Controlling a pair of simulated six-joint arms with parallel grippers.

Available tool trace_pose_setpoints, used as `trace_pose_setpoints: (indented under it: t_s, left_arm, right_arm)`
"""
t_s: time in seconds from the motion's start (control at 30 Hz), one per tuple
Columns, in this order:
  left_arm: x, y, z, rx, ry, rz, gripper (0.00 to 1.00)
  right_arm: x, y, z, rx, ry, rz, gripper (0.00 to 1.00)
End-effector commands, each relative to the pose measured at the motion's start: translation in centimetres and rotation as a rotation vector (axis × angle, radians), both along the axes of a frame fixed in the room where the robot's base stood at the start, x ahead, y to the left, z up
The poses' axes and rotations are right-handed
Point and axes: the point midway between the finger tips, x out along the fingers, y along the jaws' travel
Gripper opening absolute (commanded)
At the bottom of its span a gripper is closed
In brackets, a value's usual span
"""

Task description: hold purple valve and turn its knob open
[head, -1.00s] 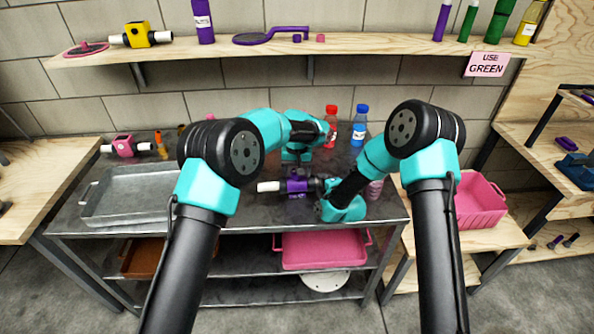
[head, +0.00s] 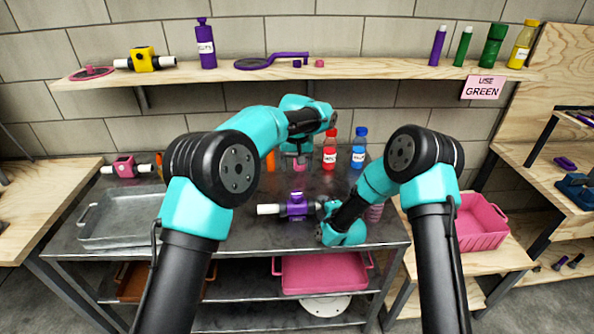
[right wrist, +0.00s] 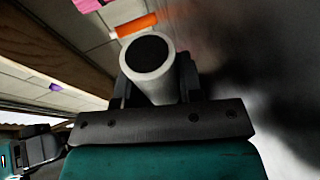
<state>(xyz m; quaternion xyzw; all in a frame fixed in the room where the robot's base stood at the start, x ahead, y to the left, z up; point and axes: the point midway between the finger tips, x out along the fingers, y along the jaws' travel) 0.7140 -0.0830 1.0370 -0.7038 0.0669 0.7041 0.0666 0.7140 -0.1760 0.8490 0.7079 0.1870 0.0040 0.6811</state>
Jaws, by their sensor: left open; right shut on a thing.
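The purple valve (head: 297,206) is at the middle of the dark metal table, with a white pipe end (head: 269,209) sticking out to its left. Its knob is too small to read as open or closed. My right gripper (head: 323,208) is at the valve's right side, shut on its pipe end. In the right wrist view a white pipe (right wrist: 148,65) with a dark opening sits between the fingers. My left gripper (head: 297,158) is open above and behind the valve, apart from it, its fingertips hard to make out.
A red bottle (head: 330,148) and a blue bottle (head: 359,147) stand behind. A grey tray (head: 125,238) and a pink valve (head: 124,167) are at the left. A yellow valve (head: 143,60) is on the shelf. A pink crate (head: 482,226) is at the right.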

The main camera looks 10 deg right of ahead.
Motion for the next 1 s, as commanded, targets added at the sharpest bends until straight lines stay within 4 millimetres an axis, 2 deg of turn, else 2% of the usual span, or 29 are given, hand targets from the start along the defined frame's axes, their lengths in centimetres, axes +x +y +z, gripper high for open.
trace_pose_setpoints:
  t_s: [0.3,0.33,0.6,1.0]
  left_arm:
    - [0.00,-0.01,0.00,0.000,0.000,0.000,0.71]
    - [0.01,-0.01,0.00,0.000,0.000,0.000,0.71]
    - [0.01,-0.01,-0.01,0.000,-0.001,0.000,0.71]
    - [0.01,-0.01,-0.02,0.000,-0.001,0.000,0.71]
  right_arm:
    - [0.02,0.00,0.06,0.000,-0.001,0.000,0.02]
    - [0.02,0.00,0.06,0.000,-0.001,0.000,0.38]
    - [0.02,0.00,0.03,0.000,-0.001,0.000,0.63]
    - [-0.54,-0.19,0.18,0.000,-0.001,0.000,0.65]
